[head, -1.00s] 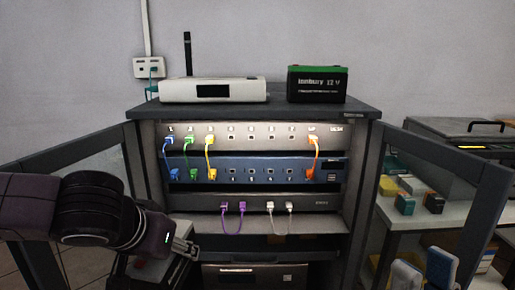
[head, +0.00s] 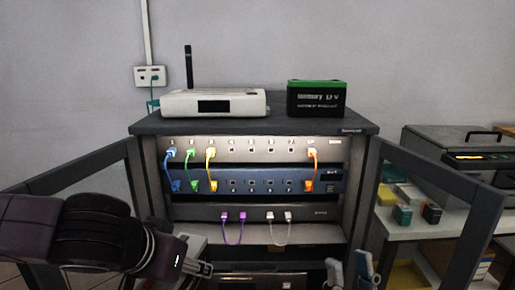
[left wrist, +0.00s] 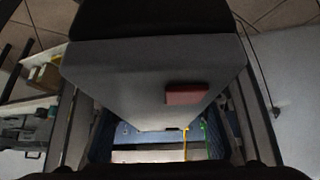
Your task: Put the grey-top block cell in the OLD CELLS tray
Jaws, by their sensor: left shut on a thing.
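The grey-top block cell (left wrist: 130,80) fills the middle of the left wrist view, close up, with a dark red patch on its grey face. My left gripper (head: 203,269) is shut on it at the lower left of the head view, in front of the open cabinet. There, part of its grey top (head: 193,244) shows behind my arm. My right gripper (head: 351,270) is at the bottom edge, right of centre, its two fingers apart with nothing seen between them. No tray marked OLD CELLS can be read in these frames.
The cabinet's glass doors stand open at left (head: 82,165) and right (head: 440,195). Coloured cables (head: 210,160) plug into its panels. A green-top battery (head: 317,98) and a white router (head: 213,102) stand on top. Small boxes (head: 403,214) sit on a right-hand shelf.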

